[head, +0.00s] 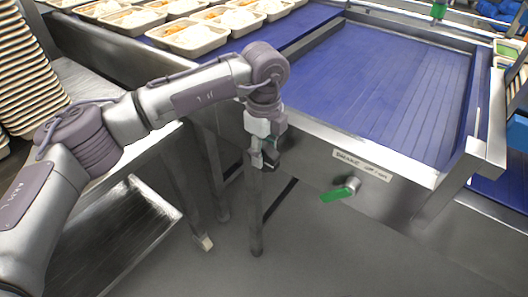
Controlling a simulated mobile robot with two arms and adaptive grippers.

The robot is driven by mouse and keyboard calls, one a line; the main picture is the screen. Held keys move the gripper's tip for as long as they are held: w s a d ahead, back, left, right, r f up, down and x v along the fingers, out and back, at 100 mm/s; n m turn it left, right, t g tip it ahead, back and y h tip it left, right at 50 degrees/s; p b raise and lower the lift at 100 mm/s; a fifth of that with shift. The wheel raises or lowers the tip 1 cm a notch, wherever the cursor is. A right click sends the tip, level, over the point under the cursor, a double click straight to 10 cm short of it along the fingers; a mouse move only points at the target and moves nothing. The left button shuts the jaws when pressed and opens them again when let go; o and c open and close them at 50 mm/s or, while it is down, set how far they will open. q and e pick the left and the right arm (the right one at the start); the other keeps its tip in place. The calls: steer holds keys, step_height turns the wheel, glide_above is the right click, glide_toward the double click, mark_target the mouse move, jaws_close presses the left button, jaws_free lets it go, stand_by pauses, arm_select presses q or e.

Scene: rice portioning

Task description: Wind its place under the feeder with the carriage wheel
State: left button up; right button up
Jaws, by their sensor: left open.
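My left arm comes in from the left, and its gripper (267,157) hangs down near the front edge of the blue belt section, in front of a metal leg. It is open, with nothing seen between its fingers. A green-handled lever (341,192) sits on the metal front panel, to the right of the gripper and apart from it. A label (362,165) above the lever seems to read brake off/on. I cannot make out a carriage wheel or a feeder in this view. My right gripper is not in view.
Several pale trays of food (190,38) stand at the back left on the blue belt. A flat blue bed (390,90) with metal rails fills the right. Stacked trays (25,70) and a metal shelf (120,235) stand at the left. Grey floor lies open in front.

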arm_select(q)
steer(key=shift+f, duration=0.2)
steer(key=shift+c, duration=0.2)
jaws_close()
steer(key=shift+r, duration=0.1)
steer(key=shift+w+a+g+h, duration=0.1)
steer(key=shift+g+h, duration=0.3)
steer(key=shift+h, duration=0.1)
steer(key=g+h+p, duration=0.1)
steer(key=h+p, duration=0.1)
steer(key=g+h+p, duration=0.1)
steer(key=g+h, duration=0.1)
steer(key=shift+w+a+p, duration=0.15)
steer(key=shift+a+p, duration=0.05)
steer(key=shift+p, duration=0.15)
steer(key=shift+h, duration=0.4)
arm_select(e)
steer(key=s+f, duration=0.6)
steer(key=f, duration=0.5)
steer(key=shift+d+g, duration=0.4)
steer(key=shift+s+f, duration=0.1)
